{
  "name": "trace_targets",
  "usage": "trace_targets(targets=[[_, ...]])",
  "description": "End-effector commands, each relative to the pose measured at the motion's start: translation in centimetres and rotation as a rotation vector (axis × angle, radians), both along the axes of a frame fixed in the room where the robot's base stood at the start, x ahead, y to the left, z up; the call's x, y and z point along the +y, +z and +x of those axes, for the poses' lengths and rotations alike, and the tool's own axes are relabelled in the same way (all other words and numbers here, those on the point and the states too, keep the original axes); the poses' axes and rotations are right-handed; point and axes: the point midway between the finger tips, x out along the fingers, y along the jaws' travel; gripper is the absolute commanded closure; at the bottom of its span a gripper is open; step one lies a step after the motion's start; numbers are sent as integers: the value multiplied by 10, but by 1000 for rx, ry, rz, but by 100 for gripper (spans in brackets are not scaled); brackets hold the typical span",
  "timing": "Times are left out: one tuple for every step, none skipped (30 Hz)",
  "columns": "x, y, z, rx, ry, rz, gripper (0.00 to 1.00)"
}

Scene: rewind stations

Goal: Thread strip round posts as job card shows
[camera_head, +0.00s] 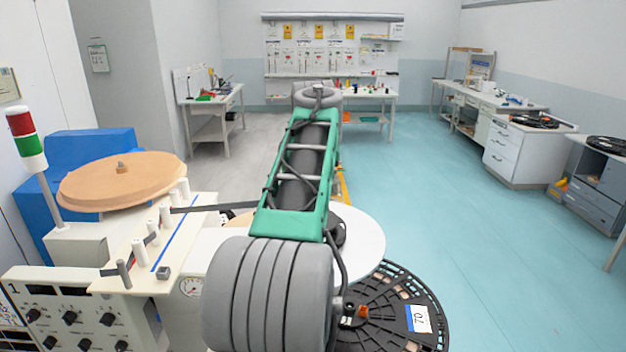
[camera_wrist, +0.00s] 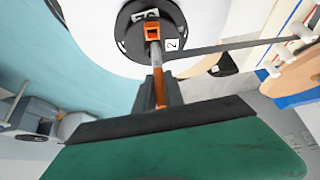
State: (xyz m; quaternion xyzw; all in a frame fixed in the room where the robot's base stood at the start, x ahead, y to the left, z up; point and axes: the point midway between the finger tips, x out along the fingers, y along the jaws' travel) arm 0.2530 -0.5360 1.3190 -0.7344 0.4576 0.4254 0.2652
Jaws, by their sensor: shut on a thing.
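My gripper (camera_wrist: 158,88) is shut on an orange piece that appears to be the end of the dark strip. In the head view my own arm hides the gripper. The strip (camera_wrist: 225,48) runs from near the jaws towards white posts (camera_wrist: 300,32). In the head view the strip (camera_head: 215,208) runs from the post plate to behind my arm. White posts (camera_head: 165,215) and a dark post (camera_head: 124,272) stand in a row on the cream plate (camera_head: 185,238). Short strip pieces show beside the lower posts; which sides they pass is unclear. A black hub (camera_wrist: 135,38) lies beyond the jaws.
A tan disc (camera_head: 110,182) sits behind the posts, with a signal lamp (camera_head: 26,140) at its left. A control panel (camera_head: 75,320) stands in front. A white disc (camera_head: 365,240) and a black reel (camera_head: 390,320) are right of my arm. The blue floor (camera_head: 440,200) is clear.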

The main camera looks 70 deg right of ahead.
Motion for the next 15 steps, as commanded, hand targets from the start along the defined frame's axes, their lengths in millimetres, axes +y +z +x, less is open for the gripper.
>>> trace_targets(targets=[[0,0,0,0,0,-1,100],[0,-1,0,-1,-1,-1,100],[0,-1,-1,0,-1,-1,100],[0,-2,-1,0,-1,-1,100],[0,-3,-1,-1,-2,-1,100],[0,-5,-1,-1,-2,-1,100],[0,-6,-1,-1,-2,-1,100],[0,-7,-2,0,-4,-1,100],[0,-9,-2,0,-4,-1,100],[0,-10,-2,0,-4,-1,100],[0,-12,-2,0,-4,-1,100],[0,-13,-2,0,-4,-1,100],[0,-15,-2,-1,-4,-1,100],[0,-16,-3,-1,-4,-1,100],[0,-18,-3,-1,-4,-1,100]])
